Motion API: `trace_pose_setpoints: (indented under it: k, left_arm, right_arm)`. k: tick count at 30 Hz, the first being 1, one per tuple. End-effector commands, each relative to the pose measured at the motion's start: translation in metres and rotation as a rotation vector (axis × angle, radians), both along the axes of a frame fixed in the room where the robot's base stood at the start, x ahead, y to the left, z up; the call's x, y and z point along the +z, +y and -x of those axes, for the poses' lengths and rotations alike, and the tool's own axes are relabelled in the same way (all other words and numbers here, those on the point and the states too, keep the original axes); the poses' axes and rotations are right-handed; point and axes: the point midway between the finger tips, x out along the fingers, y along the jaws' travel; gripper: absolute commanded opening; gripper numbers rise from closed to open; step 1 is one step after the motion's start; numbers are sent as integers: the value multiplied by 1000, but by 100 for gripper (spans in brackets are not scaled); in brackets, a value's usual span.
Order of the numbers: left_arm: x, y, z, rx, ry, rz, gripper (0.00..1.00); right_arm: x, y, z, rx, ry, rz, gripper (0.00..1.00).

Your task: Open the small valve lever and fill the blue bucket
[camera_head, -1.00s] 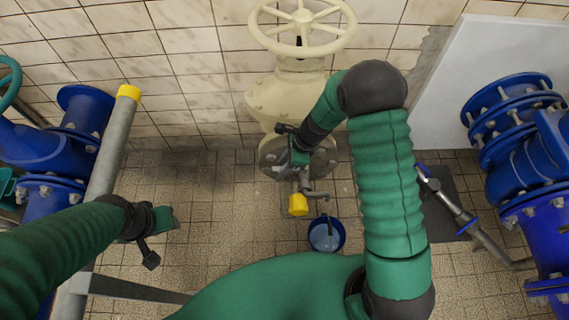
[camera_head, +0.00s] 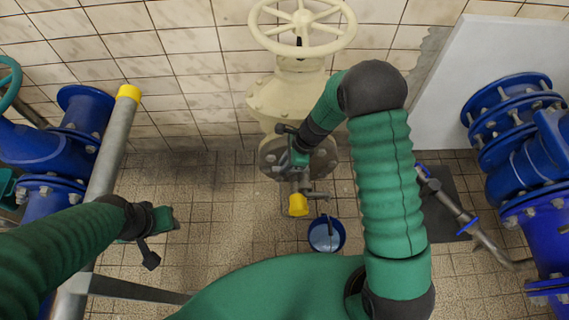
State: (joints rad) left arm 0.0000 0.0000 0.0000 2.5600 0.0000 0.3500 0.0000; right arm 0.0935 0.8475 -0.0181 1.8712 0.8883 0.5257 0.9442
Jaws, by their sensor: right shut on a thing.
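The blue bucket (camera_head: 337,246) stands on the tiled floor below the small valve (camera_head: 301,185). Its inside looks pale blue, and a thin grey streak shows in it; I cannot tell if this is running water. The small valve comes off the flange of the cream pipe and has a yellow end (camera_head: 298,206) and a short grey side piece pointing right. My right gripper (camera_head: 300,162) is at the top of the small valve, shut on what seems to be its lever, which it mostly hides. My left gripper (camera_head: 168,218) is over the floor at left, away from the valve; its jaws are unclear.
A large cream handwheel (camera_head: 303,20) stands above the valve by the tiled wall. Blue flanged pipes (camera_head: 530,180) stand at right, and more blue pipes (camera_head: 50,150) at left behind a grey post with a yellow cap (camera_head: 129,92).

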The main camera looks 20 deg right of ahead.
Motion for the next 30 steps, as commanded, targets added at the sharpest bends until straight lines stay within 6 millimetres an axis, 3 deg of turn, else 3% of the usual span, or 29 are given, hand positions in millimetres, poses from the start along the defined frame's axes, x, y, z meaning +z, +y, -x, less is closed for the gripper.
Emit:
trace_pose_setpoints:
  k: [15,21,30]
  left_arm:
    - [2,0,0,0,0,0,40]
    - [29,0,0,0,0,0,40]
    - [28,0,0,0,0,0,40]
  right_arm:
    - [2,0,-1,7,-4,1,0]
    - [7,2,11,206,-3,0,0]
    - [1,2,15,269,-6,0,0]
